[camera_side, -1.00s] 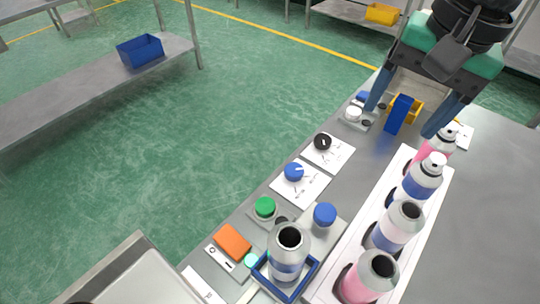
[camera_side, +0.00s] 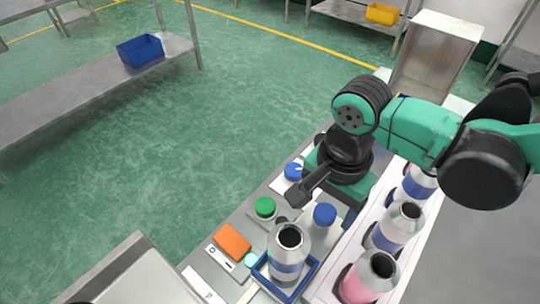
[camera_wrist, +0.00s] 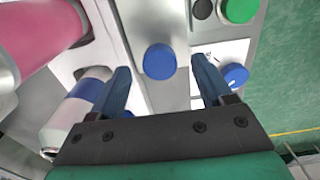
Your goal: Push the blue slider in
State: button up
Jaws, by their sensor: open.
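A blue round knob (camera_side: 325,213) stands on a grey plate beside the green button (camera_side: 265,207) and the open can (camera_side: 288,252) in its square blue holder (camera_side: 310,277). I cannot tell for sure that this knob is the slider. In the wrist view the knob (camera_wrist: 159,62) lies between my two blue fingers, with gaps on both sides. My gripper (camera_wrist: 161,74) is open and holds nothing.
A white rack (camera_side: 322,286) on the right holds several cans. A white card carries a blue cap (camera_side: 293,171). An orange block (camera_side: 232,242) lies at the front left.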

jog(key=shift+f, duration=0.6)
jog(key=shift+c, duration=0.2)
grip_shut()
dwell(0.9)
